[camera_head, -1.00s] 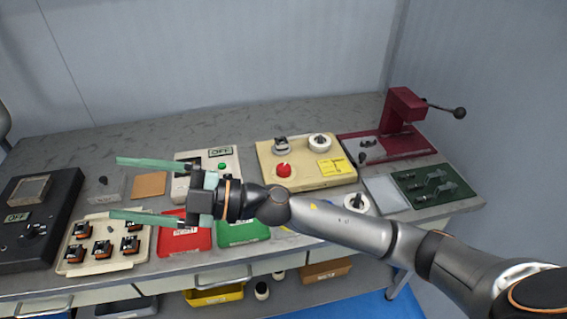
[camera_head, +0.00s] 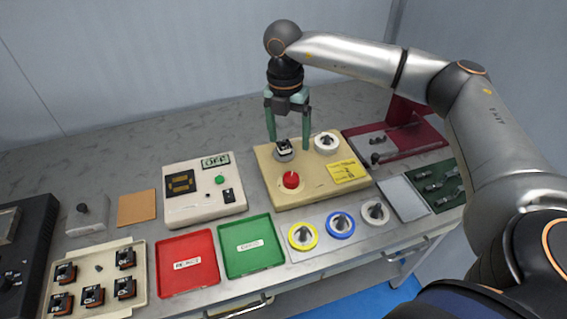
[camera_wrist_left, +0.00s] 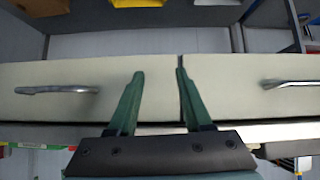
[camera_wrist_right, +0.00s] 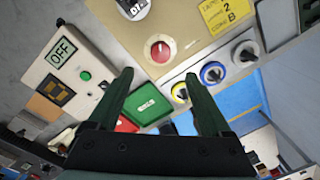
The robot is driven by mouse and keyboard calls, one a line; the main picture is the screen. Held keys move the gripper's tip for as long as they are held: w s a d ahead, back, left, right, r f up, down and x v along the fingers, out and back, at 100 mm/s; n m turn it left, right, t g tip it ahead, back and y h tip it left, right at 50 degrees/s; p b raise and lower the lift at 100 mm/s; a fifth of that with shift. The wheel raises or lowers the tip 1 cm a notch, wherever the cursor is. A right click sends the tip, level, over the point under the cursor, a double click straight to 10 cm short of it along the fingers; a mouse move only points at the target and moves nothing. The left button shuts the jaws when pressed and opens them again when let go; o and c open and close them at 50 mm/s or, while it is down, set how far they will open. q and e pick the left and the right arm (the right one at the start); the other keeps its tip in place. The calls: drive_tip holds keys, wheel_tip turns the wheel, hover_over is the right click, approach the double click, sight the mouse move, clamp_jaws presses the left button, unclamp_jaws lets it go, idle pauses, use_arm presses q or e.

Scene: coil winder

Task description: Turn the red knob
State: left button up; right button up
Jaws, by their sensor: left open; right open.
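The red knob (camera_head: 291,180) is a round red dial on the front part of the beige coil winder box (camera_head: 318,193). In the right wrist view the red knob (camera_wrist_right: 160,51) shows a white mark and lies beyond the fingertips. My right gripper (camera_head: 288,142) is open, pointing down over the back of the box, with its fingers around or near the small dark-topped part (camera_head: 284,150) behind the knob; contact cannot be told. My left gripper (camera_wrist_left: 159,75) is open and empty before the drawer fronts; it is not in the head view.
A white spool (camera_head: 326,143) and yellow label sit on the box. Left are the OFF meter (camera_head: 205,206), red tray (camera_head: 187,280) and green tray (camera_head: 248,262). In front are yellow, blue and white rings (camera_head: 341,226). A maroon press (camera_head: 395,146) stands right.

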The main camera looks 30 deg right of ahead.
sight(291, 176)
drive_tip(key=f, duration=0.7)
drive_tip(key=s+f+p, duration=0.1)
drive_tip(key=f, duration=0.2)
drive_tip(key=shift+d+f, duration=0.15)
drive_tip(key=shift+f, duration=0.1)
use_arm(q)
drive_tip(key=shift+s+r, duration=0.4)
drive_tip(key=shift+s, duration=0.1)
use_arm(e)
drive_tip(key=shift+f, duration=0.8)
clamp_jaws()
